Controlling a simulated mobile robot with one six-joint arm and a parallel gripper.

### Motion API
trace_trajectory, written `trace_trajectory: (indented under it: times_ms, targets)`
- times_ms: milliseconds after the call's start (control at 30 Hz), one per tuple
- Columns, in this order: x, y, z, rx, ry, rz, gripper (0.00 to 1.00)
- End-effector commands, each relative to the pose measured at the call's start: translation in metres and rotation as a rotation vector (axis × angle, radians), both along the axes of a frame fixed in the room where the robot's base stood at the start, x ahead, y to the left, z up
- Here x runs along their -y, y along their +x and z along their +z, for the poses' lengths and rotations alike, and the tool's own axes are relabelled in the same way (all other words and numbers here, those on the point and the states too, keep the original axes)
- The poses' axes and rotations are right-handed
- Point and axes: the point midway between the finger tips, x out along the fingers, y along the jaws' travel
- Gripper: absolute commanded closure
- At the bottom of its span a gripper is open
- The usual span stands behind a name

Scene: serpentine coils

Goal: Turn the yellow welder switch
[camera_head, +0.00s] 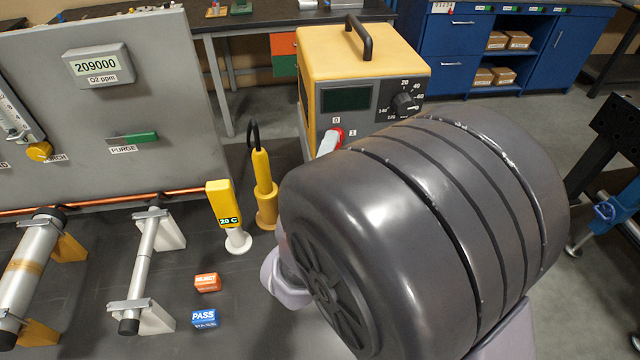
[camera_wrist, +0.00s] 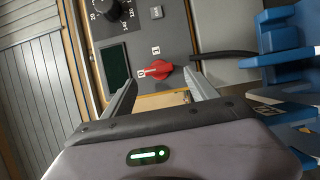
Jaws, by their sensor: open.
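The yellow welder (camera_head: 335,50) stands on the bench, with a grey front panel, a dark screen and a black dial (camera_head: 403,101). Its red switch (camera_head: 338,132) is partly hidden behind my arm, with labels 0 and 1 beside it. In the wrist view the red switch (camera_wrist: 157,69) shows its pointed end toward the left, with one label just above it. My gripper (camera_wrist: 160,82) is open, one finger on each side of the switch. I cannot tell whether either finger touches it. In the head view my arm hides most of the gripper.
A grey panel with an O2 display (camera_head: 97,65) and a green PURGE handle (camera_head: 138,138) stands at left. A yellow torch (camera_head: 263,185), a yellow meter (camera_head: 224,203), and small REJECT (camera_head: 207,282) and PASS (camera_head: 205,318) blocks are on the dark bench.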

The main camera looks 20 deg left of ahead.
Motion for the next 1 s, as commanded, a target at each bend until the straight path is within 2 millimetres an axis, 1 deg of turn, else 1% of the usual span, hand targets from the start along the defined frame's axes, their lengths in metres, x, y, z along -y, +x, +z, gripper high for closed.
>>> trace_trajectory:
  times_ms: [33,167,200,300,367,400,500,600,1000]
  targets:
    - [0.0,-0.015,0.002,-0.001,-0.001,0.006,0.33]
    - [0.007,-0.059,0.002,0.0,-0.002,0.008,0.33]
    - [0.009,-0.072,0.001,0.0,-0.003,0.008,0.33]
    - [0.014,-0.103,0.001,0.0,-0.003,0.008,0.33]
    - [0.017,-0.118,0.001,0.0,-0.002,0.007,0.33]
    - [0.018,-0.125,0.005,-0.001,-0.006,0.006,0.33]
    - [0.021,-0.137,0.005,-0.001,-0.004,0.003,0.33]
    - [0.023,-0.143,0.003,0.001,-0.002,0.001,0.33]
    - [0.023,-0.144,0.0,0.001,0.0,-0.001,0.33]
